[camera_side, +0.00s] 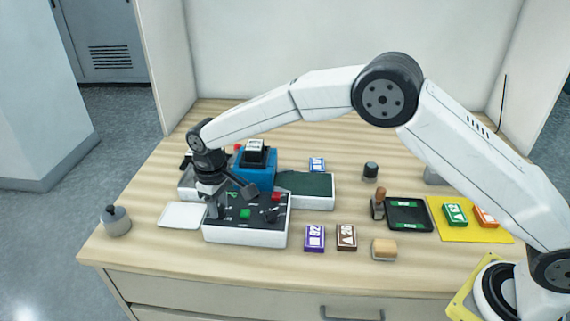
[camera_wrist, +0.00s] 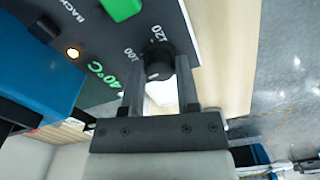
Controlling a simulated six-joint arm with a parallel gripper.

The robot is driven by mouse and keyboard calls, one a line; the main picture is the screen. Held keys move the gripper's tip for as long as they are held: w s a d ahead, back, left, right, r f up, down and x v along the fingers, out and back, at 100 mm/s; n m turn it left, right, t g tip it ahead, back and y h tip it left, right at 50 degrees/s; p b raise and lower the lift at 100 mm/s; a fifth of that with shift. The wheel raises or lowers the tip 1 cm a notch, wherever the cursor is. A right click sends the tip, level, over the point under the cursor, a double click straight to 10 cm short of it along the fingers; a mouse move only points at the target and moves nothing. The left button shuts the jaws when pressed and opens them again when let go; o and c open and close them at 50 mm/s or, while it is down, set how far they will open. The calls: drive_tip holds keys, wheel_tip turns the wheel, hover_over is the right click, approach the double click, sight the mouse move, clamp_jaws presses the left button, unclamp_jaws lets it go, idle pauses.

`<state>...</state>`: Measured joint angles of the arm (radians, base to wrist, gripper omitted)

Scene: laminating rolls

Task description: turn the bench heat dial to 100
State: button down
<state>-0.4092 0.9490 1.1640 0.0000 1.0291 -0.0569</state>
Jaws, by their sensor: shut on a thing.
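The heat dial (camera_wrist: 158,64) is a black knob on the dark face of the white-sided control box (camera_side: 246,236). Printed marks 100 and 120 show beside it in the wrist view. A green readout (camera_wrist: 103,74) near it shows 40°C. My gripper (camera_side: 214,205) reaches down at the left end of the box; in the wrist view its two fingers (camera_wrist: 161,76) are shut on the dial, one on each side. I cannot tell where the dial's pointer stands. In the side view the dial is hidden by my gripper.
A blue machine (camera_side: 256,172) stands close behind the box. The box also carries a green button (camera_side: 245,214) and a red button (camera_side: 276,197). A white plate (camera_side: 183,215) lies left, with a grey weight (camera_side: 116,220) beyond. Several small labelled boxes lie to the right.

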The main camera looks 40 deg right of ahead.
sight(219, 207)
drive_tip(key=m, duration=0.6)
drive_tip(key=shift+m, duration=0.4)
drive_tip(key=shift+c, duration=1.7)
unclamp_jaws()
drive_tip(key=shift+r, duration=0.15)
drive_tip(key=shift+r, duration=3.8)
